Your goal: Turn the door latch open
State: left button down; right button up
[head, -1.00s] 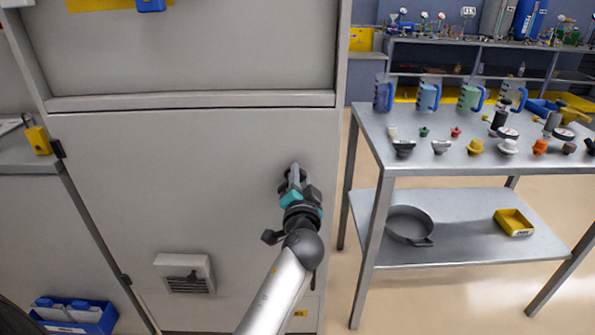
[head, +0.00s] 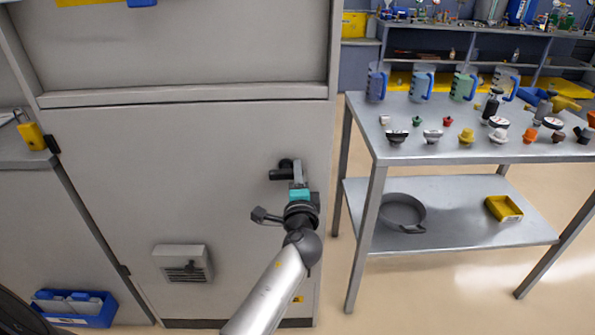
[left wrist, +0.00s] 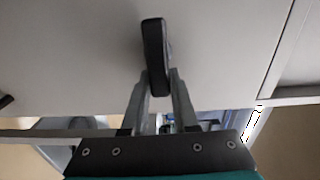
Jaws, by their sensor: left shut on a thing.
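The door latch is a black handle (head: 279,175) on the right part of the grey cabinet door (head: 150,190). In the head view its bar lies roughly level, pointing left from its pivot. My left gripper (head: 297,173) is at the latch, its fingers reaching up to the handle and partly covering it. In the left wrist view the black handle (left wrist: 154,45) sits between the two grey fingers (left wrist: 156,85), which are shut on it. The latch's inner workings are hidden. My right gripper is not in view.
A steel trolley (head: 440,155) stands right of the cabinet, with jugs and several caps on top. Its lower shelf holds a grey pan (head: 402,212) and a yellow tray (head: 504,208). A vent (head: 183,263) sits low on the door. A blue bin (head: 75,307) is at lower left.

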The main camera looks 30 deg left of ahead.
pick_arm(q)
jog(key=shift+m, duration=0.3)
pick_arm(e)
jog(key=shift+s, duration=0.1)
pick_arm(q)
jog(key=c, duration=0.7)
grip_release()
jog(key=shift+s+d+f, duration=0.1)
jog(key=shift+s, duration=0.1)
jog(key=p+v, duration=0.1)
jog(key=v, duration=1.3)
jog(key=shift+s+d, duration=0.1)
jog(key=shift+s, duration=0.3)
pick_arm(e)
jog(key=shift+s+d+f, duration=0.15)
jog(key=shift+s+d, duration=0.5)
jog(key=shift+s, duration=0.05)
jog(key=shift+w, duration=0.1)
